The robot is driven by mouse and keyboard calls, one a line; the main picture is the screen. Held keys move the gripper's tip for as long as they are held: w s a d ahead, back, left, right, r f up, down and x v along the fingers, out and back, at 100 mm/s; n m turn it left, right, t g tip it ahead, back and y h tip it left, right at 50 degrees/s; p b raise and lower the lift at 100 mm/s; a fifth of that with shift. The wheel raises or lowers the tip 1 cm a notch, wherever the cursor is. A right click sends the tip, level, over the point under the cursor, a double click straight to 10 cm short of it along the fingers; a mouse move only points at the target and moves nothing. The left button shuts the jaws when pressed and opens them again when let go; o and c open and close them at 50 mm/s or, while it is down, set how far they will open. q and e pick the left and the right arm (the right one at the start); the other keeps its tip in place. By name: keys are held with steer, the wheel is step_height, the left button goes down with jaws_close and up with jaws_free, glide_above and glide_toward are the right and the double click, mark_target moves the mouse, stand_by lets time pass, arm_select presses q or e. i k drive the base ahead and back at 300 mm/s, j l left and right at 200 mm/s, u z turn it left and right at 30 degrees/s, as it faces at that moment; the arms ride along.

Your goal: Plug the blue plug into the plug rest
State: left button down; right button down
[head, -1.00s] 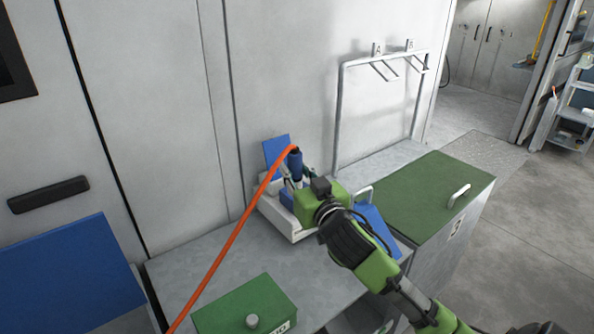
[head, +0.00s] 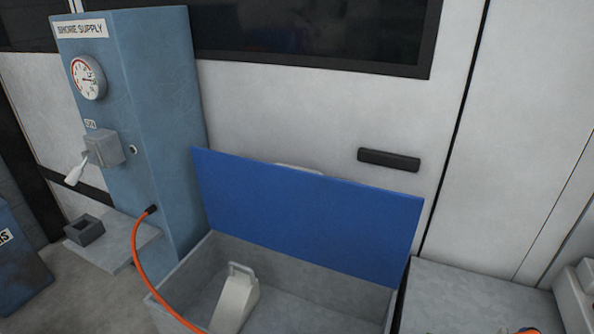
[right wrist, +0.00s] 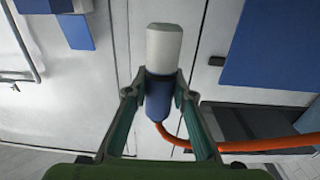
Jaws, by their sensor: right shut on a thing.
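The blue plug (right wrist: 160,100) is upright in the right wrist view, with a pale grey cylindrical end (right wrist: 163,48) pointing up in that picture and an orange hose (right wrist: 240,146) leaving its lower end. My right gripper (right wrist: 161,88) is shut on the plug, one finger on each side. In the head view, a dark grey block with a square opening (head: 84,231) sits on a small shelf at the left; it may be the plug rest, but I cannot be sure. My left gripper is in neither view.
A blue-grey shore supply cabinet (head: 165,120) has a gauge (head: 88,78) and a lever switch (head: 103,147). An orange hose (head: 140,255) runs from its side over an open grey bin (head: 300,285) with a raised blue lid (head: 305,215). A pale wedge-shaped thing (head: 236,300) is in the bin.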

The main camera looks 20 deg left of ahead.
mark_target(87, 234)
steer(key=j+u, duration=0.15)
steer(key=u, duration=0.35)
steer(key=j+u, duration=0.15)
steer(key=u, duration=0.35)
steer(key=j+u, duration=0.2)
steer(key=u, duration=0.3)
steer(key=i+j, duration=0.2)
steer(key=j, duration=0.25)
steer(key=i+j, duration=0.2)
steer(key=j, duration=0.2)
steer(key=i+j+u, duration=0.1)
steer(key=j, duration=0.35)
steer(key=i+j, duration=0.5)
steer(key=j, duration=0.3)
steer(key=i+j+u, duration=0.1)
steer(key=j, duration=0.3)
steer(key=i, duration=0.1)
